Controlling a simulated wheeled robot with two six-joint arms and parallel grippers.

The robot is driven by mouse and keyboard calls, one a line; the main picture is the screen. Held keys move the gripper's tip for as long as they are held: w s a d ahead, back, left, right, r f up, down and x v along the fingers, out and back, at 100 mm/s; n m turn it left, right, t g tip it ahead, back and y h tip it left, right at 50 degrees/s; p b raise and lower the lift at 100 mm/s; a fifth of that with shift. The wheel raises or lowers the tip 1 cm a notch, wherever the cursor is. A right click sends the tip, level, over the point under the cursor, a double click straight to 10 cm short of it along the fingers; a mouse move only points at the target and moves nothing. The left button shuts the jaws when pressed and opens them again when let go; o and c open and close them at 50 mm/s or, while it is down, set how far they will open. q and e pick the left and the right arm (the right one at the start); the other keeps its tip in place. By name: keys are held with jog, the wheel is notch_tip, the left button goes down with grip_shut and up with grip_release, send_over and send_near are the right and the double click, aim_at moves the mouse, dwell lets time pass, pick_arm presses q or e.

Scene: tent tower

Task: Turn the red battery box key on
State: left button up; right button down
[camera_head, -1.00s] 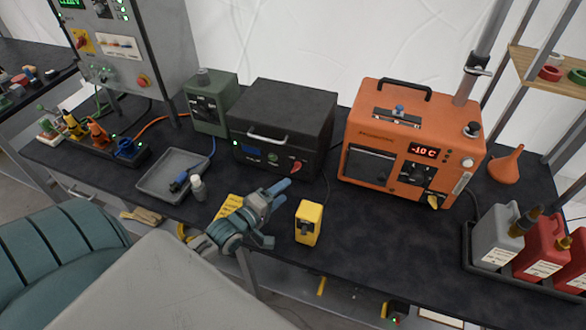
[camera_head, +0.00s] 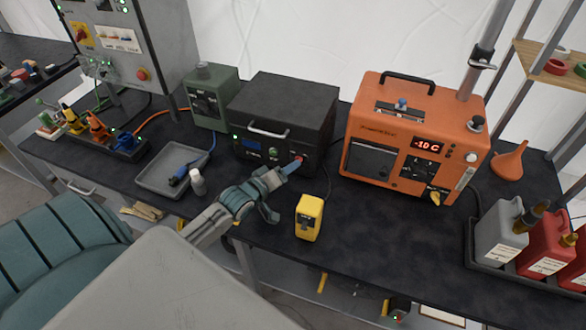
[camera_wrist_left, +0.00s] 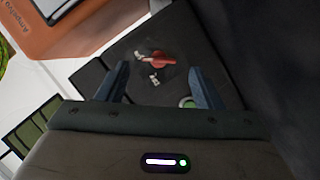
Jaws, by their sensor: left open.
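The black battery box (camera_head: 290,105) stands on the dark bench, with a silver handle, a small blue display and a green button on its front. Its red key (camera_head: 299,161) is at the front's lower right, partly covered by my left gripper (camera_head: 288,169). In the left wrist view the red key (camera_wrist_left: 162,61) sits on the dark panel ahead of and between my two blue fingers. The left gripper (camera_wrist_left: 158,70) is open, with a gap on both sides of the key and no visible contact. My right gripper is not in view.
A green box (camera_head: 210,97) stands left of the battery box, and an orange heater-like unit (camera_head: 415,140) stands to its right. A yellow device (camera_head: 309,217) is on the bench just right of my left wrist. A grey tray (camera_head: 165,160) lies to the left.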

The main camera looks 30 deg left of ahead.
pick_arm(q)
jog(key=shift+x, duration=1.85)
jog(key=c, duration=1)
jog(key=shift+d+r+p, duration=0.1)
jog(key=shift+r+p, duration=0.2)
jog(key=shift+p, duration=0.4)
jog(key=shift+m+p, duration=0.35)
jog(key=shift+m, duration=0.05)
jog(key=shift+f, duration=0.25)
jog(key=o, duration=1)
